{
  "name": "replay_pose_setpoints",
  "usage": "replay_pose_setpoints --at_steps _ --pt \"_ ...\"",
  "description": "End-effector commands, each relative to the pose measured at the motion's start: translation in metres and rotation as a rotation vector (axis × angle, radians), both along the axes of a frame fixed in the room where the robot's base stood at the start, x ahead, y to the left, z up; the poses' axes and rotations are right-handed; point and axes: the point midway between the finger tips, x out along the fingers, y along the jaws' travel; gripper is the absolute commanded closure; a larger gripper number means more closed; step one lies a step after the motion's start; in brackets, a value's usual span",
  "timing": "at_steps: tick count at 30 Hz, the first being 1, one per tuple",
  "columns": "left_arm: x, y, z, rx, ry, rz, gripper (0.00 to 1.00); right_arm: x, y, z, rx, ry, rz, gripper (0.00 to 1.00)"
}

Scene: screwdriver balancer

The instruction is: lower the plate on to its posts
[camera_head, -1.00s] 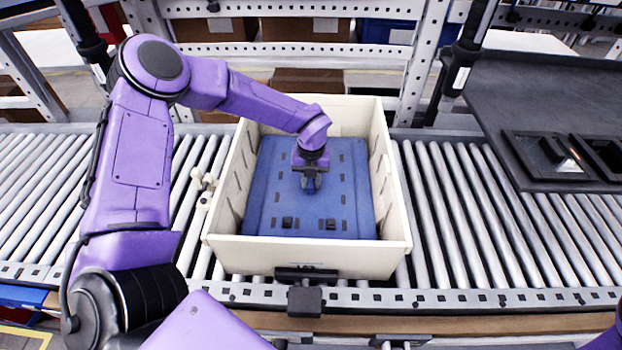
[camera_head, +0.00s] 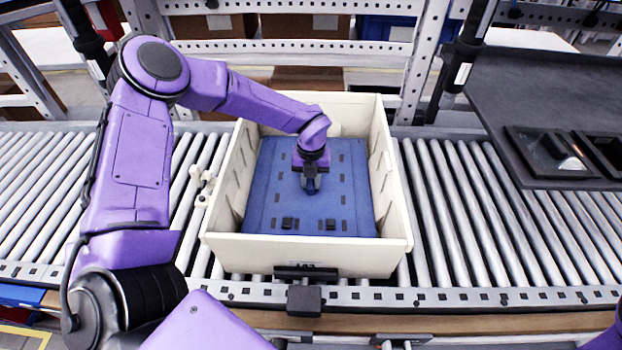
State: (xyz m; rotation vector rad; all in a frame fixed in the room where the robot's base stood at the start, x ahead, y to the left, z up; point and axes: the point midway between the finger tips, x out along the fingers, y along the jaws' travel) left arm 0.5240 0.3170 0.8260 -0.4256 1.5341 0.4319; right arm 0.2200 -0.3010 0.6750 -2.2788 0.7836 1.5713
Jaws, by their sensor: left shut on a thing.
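The blue plate (camera_head: 268,180) lies flat inside the cream crate (camera_head: 301,253), with several small dark slots and two dark blocks near its front edge. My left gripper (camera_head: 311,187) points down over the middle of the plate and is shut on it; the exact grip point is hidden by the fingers. No posts can be made out; anything under the plate is hidden, and I cannot tell whether the plate touches its supports. My right gripper is out of view.
The crate stands on a roller conveyor (camera_head: 480,220), with free rollers on both sides. A dark tray-like surface (camera_head: 540,90) is at the right. The crate's walls rise around my left gripper.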

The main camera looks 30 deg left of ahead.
Motion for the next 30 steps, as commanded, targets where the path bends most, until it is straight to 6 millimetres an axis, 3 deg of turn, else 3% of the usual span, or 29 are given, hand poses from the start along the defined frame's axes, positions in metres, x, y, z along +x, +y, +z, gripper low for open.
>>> replay_pose_setpoints --at_steps 9,10,12,13,23,30 --pt "0.003 0.000 0.003 -0.001 -0.008 0.001 1.00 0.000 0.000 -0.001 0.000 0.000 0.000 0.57" --pt "0.003 0.000 0.003 -0.001 -0.009 0.001 0.71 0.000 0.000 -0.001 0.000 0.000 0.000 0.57" --pt "0.003 0.000 0.003 -0.001 -0.009 0.001 0.48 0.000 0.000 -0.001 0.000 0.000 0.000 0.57" --pt "0.003 0.000 0.003 0.000 -0.007 0.001 0.44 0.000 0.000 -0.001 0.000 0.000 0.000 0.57" --pt "0.002 0.000 0.006 -0.001 -0.006 0.000 0.44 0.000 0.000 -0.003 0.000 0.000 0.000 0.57" --pt "0.002 0.000 0.057 -0.001 -0.011 0.001 0.44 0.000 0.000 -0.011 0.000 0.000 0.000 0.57"
